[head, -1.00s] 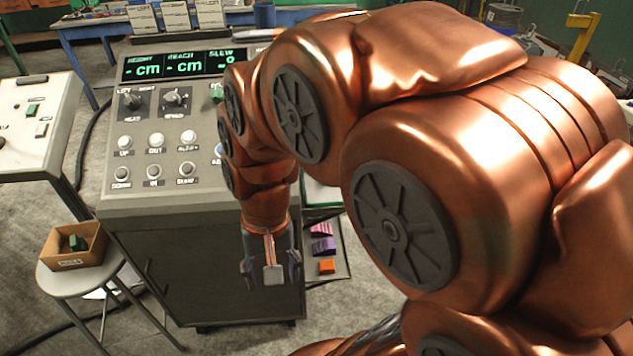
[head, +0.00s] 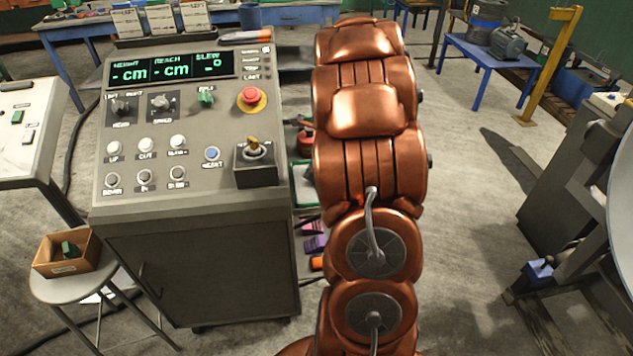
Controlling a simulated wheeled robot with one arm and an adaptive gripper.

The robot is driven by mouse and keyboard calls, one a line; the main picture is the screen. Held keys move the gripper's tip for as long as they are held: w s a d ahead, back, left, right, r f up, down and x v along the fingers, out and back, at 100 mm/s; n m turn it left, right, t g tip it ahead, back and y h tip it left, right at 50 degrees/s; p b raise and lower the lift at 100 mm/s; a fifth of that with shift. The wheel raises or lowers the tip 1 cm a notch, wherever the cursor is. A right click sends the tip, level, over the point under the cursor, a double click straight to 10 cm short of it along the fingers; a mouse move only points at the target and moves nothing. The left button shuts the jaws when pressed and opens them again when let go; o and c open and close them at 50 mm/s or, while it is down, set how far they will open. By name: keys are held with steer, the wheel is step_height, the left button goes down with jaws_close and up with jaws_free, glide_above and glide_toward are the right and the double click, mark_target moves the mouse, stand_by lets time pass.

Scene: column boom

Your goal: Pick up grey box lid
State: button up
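I cannot make out a separate grey box lid for certain. A small dark grey box (head: 255,168) with a yellow-topped knob or key sits at the lower right corner of the control console (head: 135,202). My copper arm stands to the right of the console and stretches away from the camera. My gripper is out of sight, so I cannot see whether it holds anything.
A cardboard box (head: 68,265) with a green item stands on a round stool (head: 60,288) at left. Shelves with purple blocks (head: 313,243) are partly hidden behind my arm. A blue table (head: 482,62) and grey machine (head: 565,180) stand right, with open floor between.

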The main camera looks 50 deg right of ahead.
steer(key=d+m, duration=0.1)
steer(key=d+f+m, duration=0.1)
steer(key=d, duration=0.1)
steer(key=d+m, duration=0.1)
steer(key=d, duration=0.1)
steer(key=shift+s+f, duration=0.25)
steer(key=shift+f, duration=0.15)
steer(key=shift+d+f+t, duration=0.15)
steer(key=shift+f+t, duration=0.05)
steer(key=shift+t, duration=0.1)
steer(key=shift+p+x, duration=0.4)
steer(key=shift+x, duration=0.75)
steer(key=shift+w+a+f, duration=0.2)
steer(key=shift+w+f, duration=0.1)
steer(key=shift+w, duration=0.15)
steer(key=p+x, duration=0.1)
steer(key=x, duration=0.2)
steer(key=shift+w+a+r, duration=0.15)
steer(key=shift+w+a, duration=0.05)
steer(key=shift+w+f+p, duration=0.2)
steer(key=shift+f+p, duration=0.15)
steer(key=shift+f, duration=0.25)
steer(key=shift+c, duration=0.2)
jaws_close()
